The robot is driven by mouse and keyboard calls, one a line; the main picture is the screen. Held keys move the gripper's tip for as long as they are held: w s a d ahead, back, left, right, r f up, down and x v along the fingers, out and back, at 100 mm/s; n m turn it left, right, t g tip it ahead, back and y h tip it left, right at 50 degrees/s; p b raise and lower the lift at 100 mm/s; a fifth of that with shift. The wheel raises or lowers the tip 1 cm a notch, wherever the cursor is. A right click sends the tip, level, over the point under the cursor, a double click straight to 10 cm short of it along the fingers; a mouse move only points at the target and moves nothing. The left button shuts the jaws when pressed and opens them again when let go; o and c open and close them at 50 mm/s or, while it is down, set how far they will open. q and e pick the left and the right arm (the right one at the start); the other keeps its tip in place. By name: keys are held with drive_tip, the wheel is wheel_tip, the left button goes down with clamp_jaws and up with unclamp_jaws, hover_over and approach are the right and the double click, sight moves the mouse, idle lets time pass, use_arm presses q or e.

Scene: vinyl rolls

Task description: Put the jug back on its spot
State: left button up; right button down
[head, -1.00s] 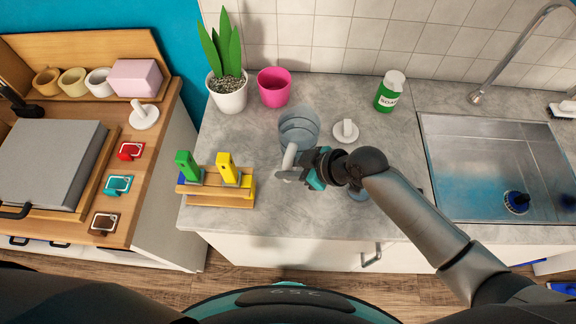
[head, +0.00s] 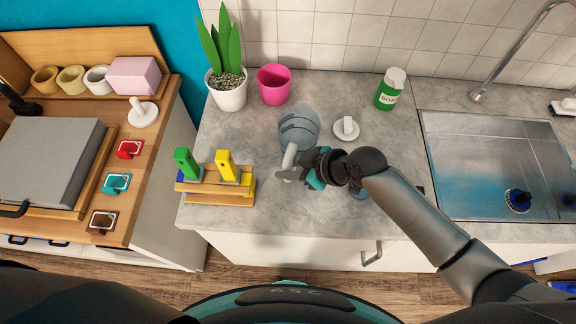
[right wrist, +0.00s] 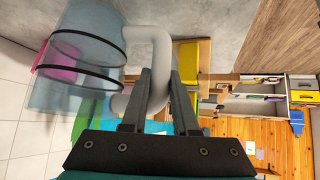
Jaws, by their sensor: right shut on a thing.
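The jug (head: 299,129) is clear and bluish with a pale handle. It is over the grey counter in the middle of the head view; whether its base touches the counter I cannot tell. My right gripper (head: 291,174) is shut on the jug's handle. In the right wrist view, the fingers (right wrist: 160,95) close around the white handle (right wrist: 150,45), and the jug body (right wrist: 85,60) with dark rings shows at upper left. No marked spot for the jug is clear to me. My left gripper does not show.
A white lid-like piece (head: 346,129) lies right of the jug. A pink pot (head: 274,85), a potted plant (head: 228,90) and a green soap bottle (head: 390,90) stand behind. A wooden rack (head: 216,190) with green and yellow pieces is at left. The sink (head: 490,165) is at right.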

drive_tip(key=shift+f, duration=0.1)
drive_tip(key=shift+f+b, duration=0.55)
drive_tip(key=shift+f, duration=0.1)
drive_tip(key=shift+f+b, duration=0.5)
drive_tip(key=shift+f, duration=0.2)
idle(0.4)
unclamp_jaws()
idle(0.7)
drive_tip(key=shift+d, duration=0.1)
